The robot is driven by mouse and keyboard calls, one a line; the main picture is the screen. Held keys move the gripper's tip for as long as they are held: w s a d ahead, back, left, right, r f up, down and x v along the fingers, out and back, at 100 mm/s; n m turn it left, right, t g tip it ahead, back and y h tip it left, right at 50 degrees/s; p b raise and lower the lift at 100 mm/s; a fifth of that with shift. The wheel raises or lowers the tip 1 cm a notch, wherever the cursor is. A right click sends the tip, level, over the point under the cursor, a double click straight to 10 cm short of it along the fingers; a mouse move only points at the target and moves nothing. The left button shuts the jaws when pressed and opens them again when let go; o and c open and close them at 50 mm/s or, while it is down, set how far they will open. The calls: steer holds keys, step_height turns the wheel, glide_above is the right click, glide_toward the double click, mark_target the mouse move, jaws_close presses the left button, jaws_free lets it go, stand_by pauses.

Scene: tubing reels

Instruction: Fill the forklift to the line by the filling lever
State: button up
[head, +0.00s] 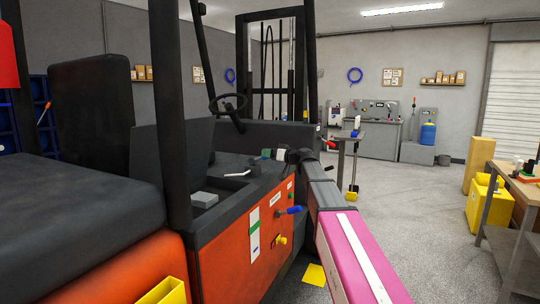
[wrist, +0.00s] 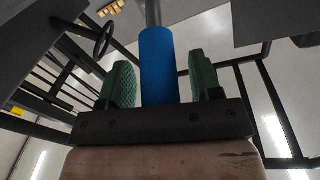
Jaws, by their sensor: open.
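The orange and black forklift (head: 225,255) fills the left and middle of the head view. On its side panel are a blue-handled lever (head: 290,210), a white upright strip with a green part (head: 254,236) and a yellow knob (head: 280,241). My gripper (head: 271,154) is open, above that lever in the head view, with its green-padded fingers over the forklift's deck. In the wrist view a blue handle (wrist: 158,65) on a grey rod appears between my gripper's fingers (wrist: 160,85), with gaps on both sides. I cannot tell its depth between them.
The black steering wheel (head: 228,105) and the cab posts stand close to my arm. A wooden workbench (head: 515,185) and a yellow container (head: 484,208) stand at the right. The grey floor between is mostly free.

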jaws_close()
steer(key=shift+f, duration=0.1)
steer(key=shift+s+d+f+t+y, duration=0.1)
steer(key=shift+d+f+t+y, duration=0.25)
steer(key=shift+f+y, duration=0.3)
steer(key=shift+s+d+f+t+y, duration=0.1)
steer(key=shift+f+t+y, duration=0.35)
steer(key=shift+f+y, duration=0.15)
steer(key=shift+d+f+m+t+y, duration=0.1)
steer(key=shift+f+m+t+y, duration=0.4)
steer(key=shift+f+t+y, duration=0.6)
steer(key=shift+f, duration=0.1)
jaws_free()
